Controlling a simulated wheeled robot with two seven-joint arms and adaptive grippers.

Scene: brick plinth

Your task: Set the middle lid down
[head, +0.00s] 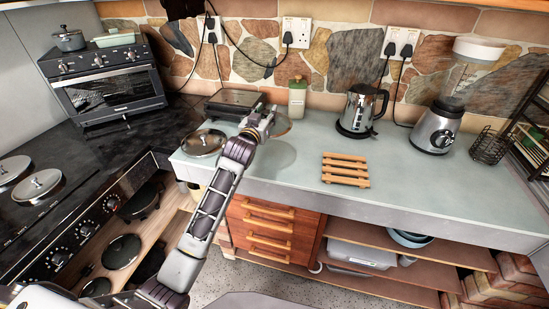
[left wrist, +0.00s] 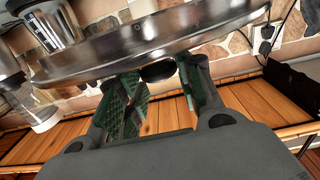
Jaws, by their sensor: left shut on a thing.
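My left gripper (head: 265,122) reaches over the pale green counter (head: 310,195) and is shut on a round lid (head: 284,127), which shows partly behind the fingers. In the left wrist view the lid's steel rim (left wrist: 150,42) spans the top, and its dark knob (left wrist: 157,72) sits between the fingers of the gripper (left wrist: 160,95). A round shadow lies on the counter below, so the lid is held above it. Another lid (head: 204,142) with a knob lies flat on the counter to the left. My right gripper is not in view.
A wooden slatted trivet (head: 345,170) lies to the right. A kettle (head: 361,111), a bottle (head: 297,97) and a blender (head: 448,105) stand behind. A flat dark appliance (head: 235,104) is near the wall. Two more lids (head: 34,187) (head: 12,170) lie on the left. Counter around the trivet is clear.

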